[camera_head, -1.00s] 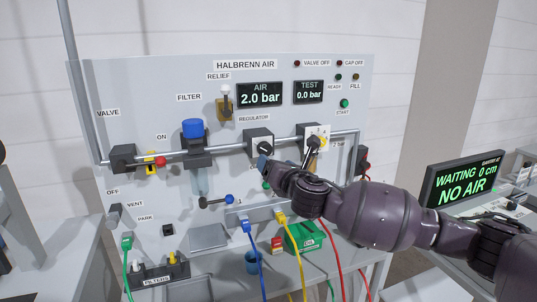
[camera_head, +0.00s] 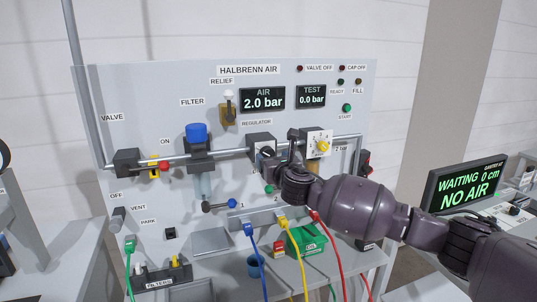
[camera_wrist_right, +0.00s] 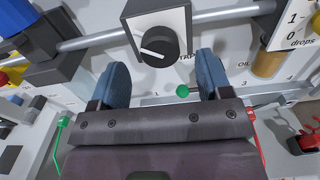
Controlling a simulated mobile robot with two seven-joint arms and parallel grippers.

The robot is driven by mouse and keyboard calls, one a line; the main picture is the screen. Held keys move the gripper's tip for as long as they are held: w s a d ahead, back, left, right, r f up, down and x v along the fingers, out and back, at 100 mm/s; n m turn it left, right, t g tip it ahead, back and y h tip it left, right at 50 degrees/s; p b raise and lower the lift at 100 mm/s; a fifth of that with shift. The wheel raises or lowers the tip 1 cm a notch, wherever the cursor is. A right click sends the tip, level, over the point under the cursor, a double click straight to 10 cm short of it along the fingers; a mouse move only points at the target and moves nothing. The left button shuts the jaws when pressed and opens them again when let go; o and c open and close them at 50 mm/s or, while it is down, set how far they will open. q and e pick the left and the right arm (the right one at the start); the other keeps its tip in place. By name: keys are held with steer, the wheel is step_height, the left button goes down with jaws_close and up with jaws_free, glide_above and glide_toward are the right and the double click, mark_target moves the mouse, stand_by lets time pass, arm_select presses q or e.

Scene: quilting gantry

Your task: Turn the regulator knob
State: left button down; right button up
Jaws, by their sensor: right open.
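The regulator is a dark block with a white face and a round black knob (camera_head: 267,151) on the pipe of the grey panel, under the REGULATOR label. In the right wrist view the black knob (camera_wrist_right: 158,47) has a white pointer line, slightly tilted from horizontal. My right gripper (camera_head: 281,155) is in front of the regulator. In the wrist view its two blue-grey fingers (camera_wrist_right: 163,78) are spread and empty, one either side of the knob's line but below it in the picture. Whether they touch it is not clear; a gap shows. My left gripper is not in view.
The AIR display (camera_head: 262,98) reads 2.0 bar. A yellow knob on a white dial (camera_head: 322,146) is close right of the regulator. A blue-capped filter (camera_head: 196,134) is left. Hoses, a green box (camera_head: 306,240) and a blue cup are below.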

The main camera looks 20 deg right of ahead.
mark_target(269, 155)
steer(key=shift+w+a, duration=0.1)
steer(key=shift+w, duration=1.85)
steer(key=c, duration=0.9)
